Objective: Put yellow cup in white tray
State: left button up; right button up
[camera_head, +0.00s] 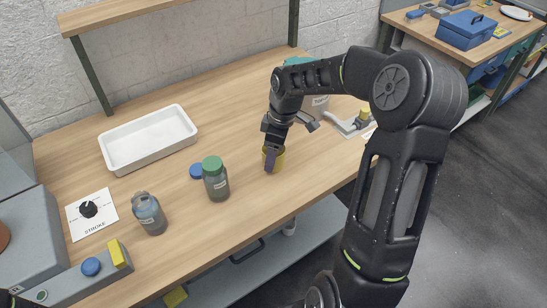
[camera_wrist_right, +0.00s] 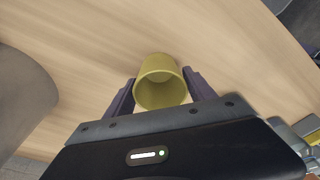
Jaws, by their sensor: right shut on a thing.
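The white tray (camera_head: 151,155) lies empty at the back left of the table.
A green-capped bottle (camera_head: 215,180) and a blue cap (camera_head: 197,171) stand between the cup and the tray. An open grey bottle (camera_head: 149,214) is at the front left, near a stroke dial card (camera_head: 90,211). A shelf (camera_head: 130,12) overhangs the back.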

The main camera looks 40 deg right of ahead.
jog(key=shift+r, duration=0.15)
jog(key=shift+c, duration=0.4)
notch_tip(320, 180, up, 10)
jog(key=b, duration=0.1)
dwell(0.5)
